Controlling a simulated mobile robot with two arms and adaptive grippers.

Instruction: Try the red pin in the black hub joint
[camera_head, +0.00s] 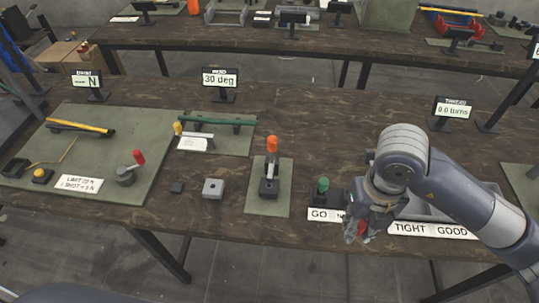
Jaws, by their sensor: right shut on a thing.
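My right gripper (358,232) is low over the near table, just right of the GO label. It is shut on the red pin (362,229), of which only a small red part shows between the fingers. The rest of the pin is hidden. A small black block (177,187), which may be the black hub joint, lies on the bare table left of centre. I cannot tell whether it has a hole. The gripper is well to its right and apart from it. My left gripper is not in view.
A green-topped pin (323,185) stands beside the GO label (324,215). A grey block (213,189) and an orange-handled press (271,165) stand between gripper and black block. A grey tray (430,209) is partly behind my arm. A red-handled device (129,170) is at left.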

